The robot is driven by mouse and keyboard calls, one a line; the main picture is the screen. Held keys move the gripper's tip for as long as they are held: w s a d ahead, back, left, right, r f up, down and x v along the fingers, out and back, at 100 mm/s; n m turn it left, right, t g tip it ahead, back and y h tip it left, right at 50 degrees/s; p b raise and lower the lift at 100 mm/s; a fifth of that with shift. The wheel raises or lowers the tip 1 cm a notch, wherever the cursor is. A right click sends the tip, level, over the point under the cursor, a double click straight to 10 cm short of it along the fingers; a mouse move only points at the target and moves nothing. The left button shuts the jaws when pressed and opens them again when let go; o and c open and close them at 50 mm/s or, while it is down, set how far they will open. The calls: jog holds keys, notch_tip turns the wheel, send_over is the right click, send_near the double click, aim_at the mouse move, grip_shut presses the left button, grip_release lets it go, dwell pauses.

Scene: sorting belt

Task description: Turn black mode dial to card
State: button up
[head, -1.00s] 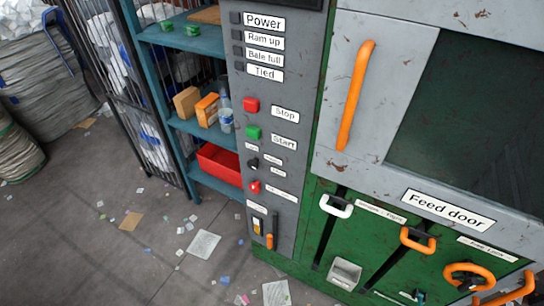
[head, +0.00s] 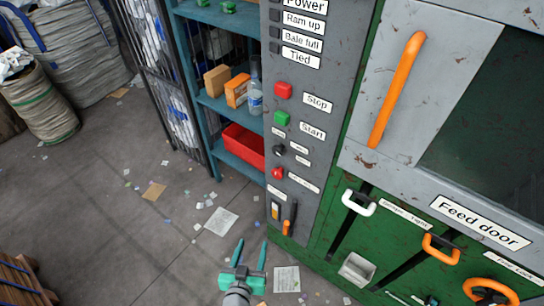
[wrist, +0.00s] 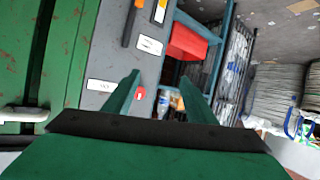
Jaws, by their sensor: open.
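The black mode dial (head: 279,150) is a small dark knob on the grey control panel (head: 312,128), below the green Start button and above a red knob. Small white labels sit around it, too small to read. My gripper (head: 250,254) is open and empty, low in the head view, below and left of the panel and apart from it. In the wrist view my gripper's two green fingers (wrist: 165,88) are spread toward the panel and shelf. The red button (wrist: 140,93) shows beside the left finger. I cannot make out the dial in the wrist view.
A red Stop button (head: 283,90) and green Start button (head: 281,118) are above the dial. An orange-handled lever (head: 288,226) is below. The green baler front with white handle (head: 358,203) is at right. A blue shelf with a red bin (head: 244,146) is at left.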

jog(key=w+r+m+h, duration=0.25)
jog(key=w+r, duration=0.35)
jog(key=w, duration=0.3)
jog(key=m+t+h, duration=0.1)
jog(key=m+h, duration=0.3)
jog(key=h, duration=0.2)
send_near(276, 153)
jog(key=x, duration=0.8)
jog(key=c, duration=1)
